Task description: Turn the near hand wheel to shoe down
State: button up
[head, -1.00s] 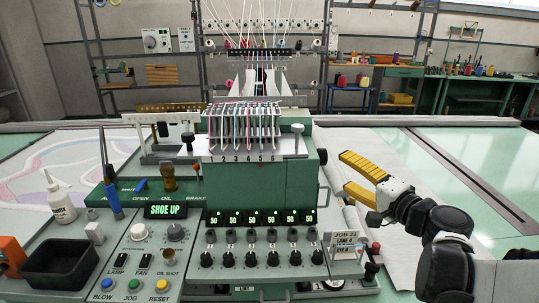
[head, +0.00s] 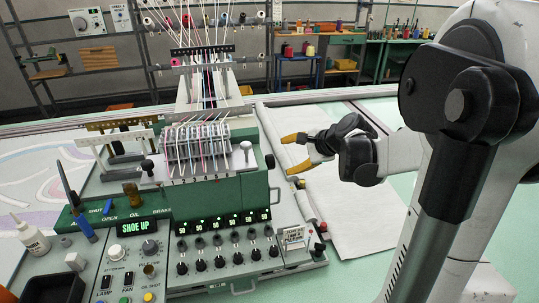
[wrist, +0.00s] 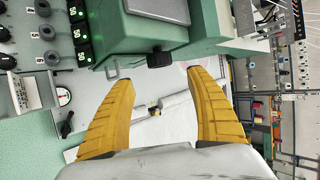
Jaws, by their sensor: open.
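The green tufting machine (head: 225,195) stands left of centre in the head view; its display (head: 136,227) reads SHOE UP. A dark round knob (head: 270,161) sticks out of the right side of its green housing. A dark knob also shows in the wrist view (wrist: 160,57), beyond the fingers. I cannot tell for sure which part is the near hand wheel. My gripper (head: 290,153) is open and empty, its yellow fingers pointing left toward the machine's right side. In the wrist view the fingers (wrist: 154,105) are wide apart, with nothing between them touching.
A red knob (head: 322,227) and a small tag card (head: 293,236) sit at the machine's front right corner. Threads rise from the needle head. A white bottle (head: 30,235) and black tray (head: 55,288) are at left.

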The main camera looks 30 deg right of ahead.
aim_at(274, 161)
jog(key=b+x, duration=0.1)
jog(key=x, duration=0.8)
jog(key=shift+w+f, duration=0.25)
jog(key=c, duration=1.2)
